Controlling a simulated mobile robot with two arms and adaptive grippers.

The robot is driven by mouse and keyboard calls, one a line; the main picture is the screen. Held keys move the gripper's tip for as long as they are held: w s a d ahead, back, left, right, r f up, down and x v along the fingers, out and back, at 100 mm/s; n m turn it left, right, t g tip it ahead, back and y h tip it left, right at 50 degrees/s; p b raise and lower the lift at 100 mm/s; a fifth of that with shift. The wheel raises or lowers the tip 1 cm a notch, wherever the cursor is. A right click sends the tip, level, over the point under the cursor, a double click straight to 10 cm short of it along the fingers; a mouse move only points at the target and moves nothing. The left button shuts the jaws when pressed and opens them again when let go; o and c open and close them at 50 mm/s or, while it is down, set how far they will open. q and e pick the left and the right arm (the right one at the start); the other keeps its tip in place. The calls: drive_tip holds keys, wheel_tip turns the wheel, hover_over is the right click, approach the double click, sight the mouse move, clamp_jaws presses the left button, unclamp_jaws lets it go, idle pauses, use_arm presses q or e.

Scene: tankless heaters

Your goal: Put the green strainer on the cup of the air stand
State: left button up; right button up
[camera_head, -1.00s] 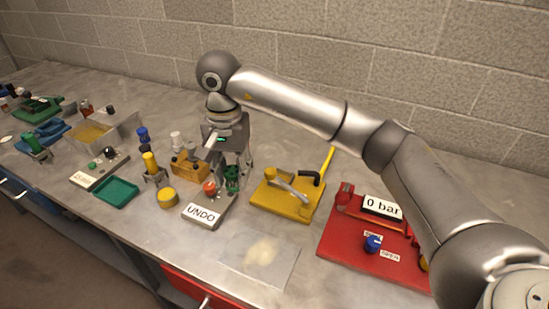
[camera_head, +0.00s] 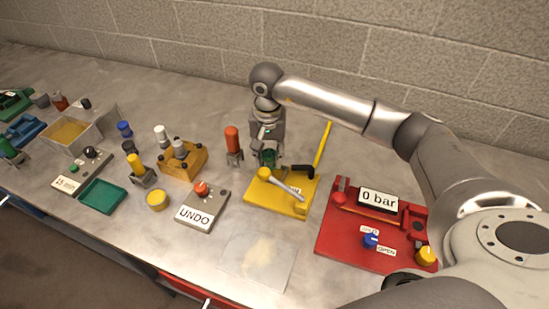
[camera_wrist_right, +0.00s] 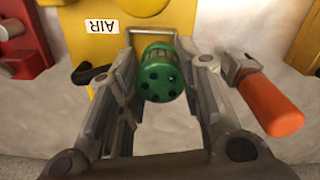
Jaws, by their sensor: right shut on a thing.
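The green strainer (camera_wrist_right: 162,78), a short cylinder with dark holes in its end face, is between the fingers of my right gripper (camera_wrist_right: 160,60) in the right wrist view. The right gripper (camera_head: 267,153) is shut on it, over the back edge of the yellow air stand (camera_head: 270,197). In the head view the gripper mostly hides the strainer. The stand, with its AIR label (camera_wrist_right: 102,27), lies beyond the strainer in the wrist view. I cannot make out the stand's cup. My left gripper is not in view.
An orange-handled tool (camera_head: 232,140) stands upright close left of the right gripper; its handle shows in the wrist view (camera_wrist_right: 270,105). A red 0 bar stand (camera_head: 335,235) is to the right, the UNDO box (camera_head: 205,212) to the left. The bench is clear behind.

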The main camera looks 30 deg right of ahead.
sight(274, 165)
drive_tip(key=shift+d+f, duration=0.45)
drive_tip(key=shift+f, duration=0.05)
drive_tip(key=f+p, duration=0.2)
drive_tip(key=f, duration=0.1)
drive_tip(key=shift+d+f+p, duration=0.25)
drive_tip(key=shift+d+p, duration=0.15)
drive_tip(key=shift+f, duration=0.2)
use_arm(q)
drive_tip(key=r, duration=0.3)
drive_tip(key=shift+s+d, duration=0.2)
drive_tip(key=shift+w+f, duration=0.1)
use_arm(e)
drive_tip(key=shift+f, duration=0.1)
